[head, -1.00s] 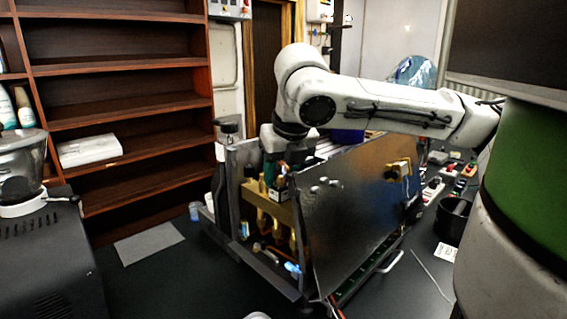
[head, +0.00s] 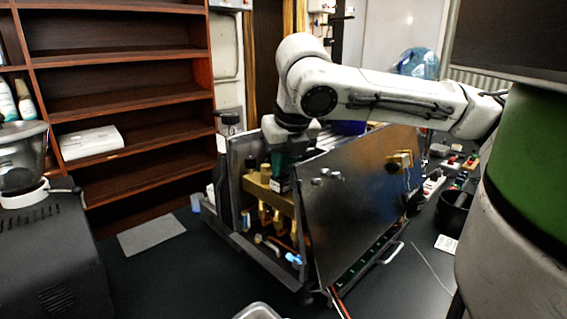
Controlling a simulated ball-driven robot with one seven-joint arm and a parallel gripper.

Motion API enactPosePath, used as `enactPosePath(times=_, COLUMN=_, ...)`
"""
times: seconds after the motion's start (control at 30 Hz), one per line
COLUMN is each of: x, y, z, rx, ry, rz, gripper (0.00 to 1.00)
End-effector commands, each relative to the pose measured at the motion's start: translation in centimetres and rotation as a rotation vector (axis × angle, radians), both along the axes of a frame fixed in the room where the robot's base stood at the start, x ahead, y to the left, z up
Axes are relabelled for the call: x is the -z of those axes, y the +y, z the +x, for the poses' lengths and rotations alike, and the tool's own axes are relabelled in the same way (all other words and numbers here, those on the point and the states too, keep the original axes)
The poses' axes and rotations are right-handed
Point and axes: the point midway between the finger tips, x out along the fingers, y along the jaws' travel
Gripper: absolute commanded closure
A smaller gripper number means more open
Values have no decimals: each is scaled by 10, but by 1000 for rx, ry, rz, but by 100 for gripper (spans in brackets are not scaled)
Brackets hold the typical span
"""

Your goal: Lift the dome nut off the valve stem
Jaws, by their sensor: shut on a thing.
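The brewer stands open in the middle of the head view, with its metal side panel (head: 350,215) leaning out at the right. Inside it is a brass valve block (head: 262,196) with brass valves (head: 264,215) below. My gripper (head: 280,184) points down over the right part of the block, close to it or touching it. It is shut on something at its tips. The dome nut and the valve stem are too small or hidden behind my gripper and the panel to make out.
A grey mat (head: 152,236) lies on the dark counter left of the brewer. A black cup (head: 453,211) stands at the right. A grinder (head: 22,165) is at far left, before wooden shelves (head: 130,100). The edge of a pale tray (head: 258,312) shows at the bottom.

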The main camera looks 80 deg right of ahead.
Motion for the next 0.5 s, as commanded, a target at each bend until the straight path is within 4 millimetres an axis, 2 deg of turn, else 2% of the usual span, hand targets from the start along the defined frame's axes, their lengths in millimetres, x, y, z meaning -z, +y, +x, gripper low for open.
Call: enactPosePath(times=0.5, x=-16, y=0, z=0, rx=0, ry=-1, rz=0, gripper=100)
